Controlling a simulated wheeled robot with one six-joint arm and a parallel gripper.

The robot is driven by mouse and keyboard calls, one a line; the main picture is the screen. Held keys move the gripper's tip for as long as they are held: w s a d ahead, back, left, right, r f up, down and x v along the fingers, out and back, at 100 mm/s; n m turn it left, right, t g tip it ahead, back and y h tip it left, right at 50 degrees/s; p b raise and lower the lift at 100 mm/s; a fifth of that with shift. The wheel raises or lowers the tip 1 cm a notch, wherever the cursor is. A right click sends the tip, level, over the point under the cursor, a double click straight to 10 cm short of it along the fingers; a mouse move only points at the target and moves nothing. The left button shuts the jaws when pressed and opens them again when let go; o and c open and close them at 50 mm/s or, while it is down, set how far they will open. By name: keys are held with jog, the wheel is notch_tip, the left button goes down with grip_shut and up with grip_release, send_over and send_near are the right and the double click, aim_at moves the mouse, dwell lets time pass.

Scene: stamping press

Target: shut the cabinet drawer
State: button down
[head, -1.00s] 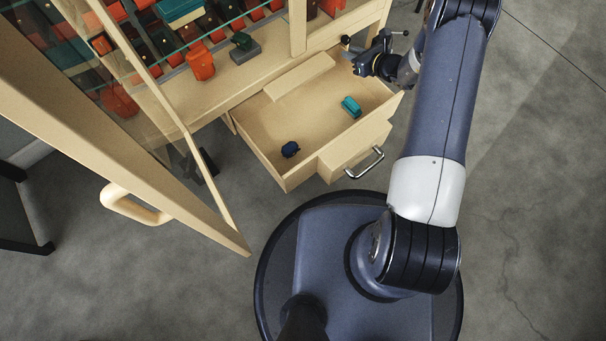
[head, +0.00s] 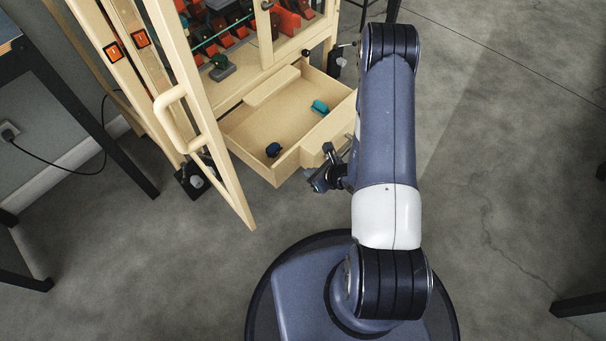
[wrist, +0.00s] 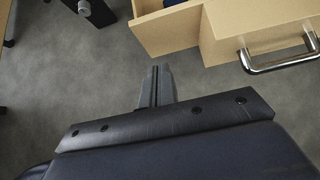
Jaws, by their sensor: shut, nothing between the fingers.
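The cabinet drawer (head: 270,168) is pulled out from the wooden cabinet (head: 292,47) in the head view. It holds a teal piece (head: 320,107) and a dark blue piece (head: 273,150). In the wrist view, the drawer front (wrist: 250,25) and its metal handle (wrist: 283,56) show at the upper right. My gripper (head: 317,182) is outside the drawer, just in front of its front panel and apart from it. In the wrist view my gripper (wrist: 158,72) is shut and empty, left of and below the handle. In the head view the handle is mostly hidden by my arm.
The cabinet's framed door (head: 215,150) stands open on the left, with a pale handle (head: 170,115). A dark table (head: 75,90) stands at the far left. The grey floor (head: 500,170) on the right is mostly clear.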

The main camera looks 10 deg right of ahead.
aim_at(283, 163)
jog(key=b+x, duration=0.1)
jog(key=x, duration=0.2)
jog(key=r+b+x, duration=0.1)
jog(key=x, duration=0.3)
jog(key=w+b+x, duration=0.1)
jog(key=x, duration=0.2)
jog(key=shift+w+a+r, duration=0.2)
jog(key=shift+a, duration=0.25)
jog(key=shift+w+a, duration=0.25)
jog(key=shift+w, duration=0.05)
jog(key=shift+w, duration=0.1)
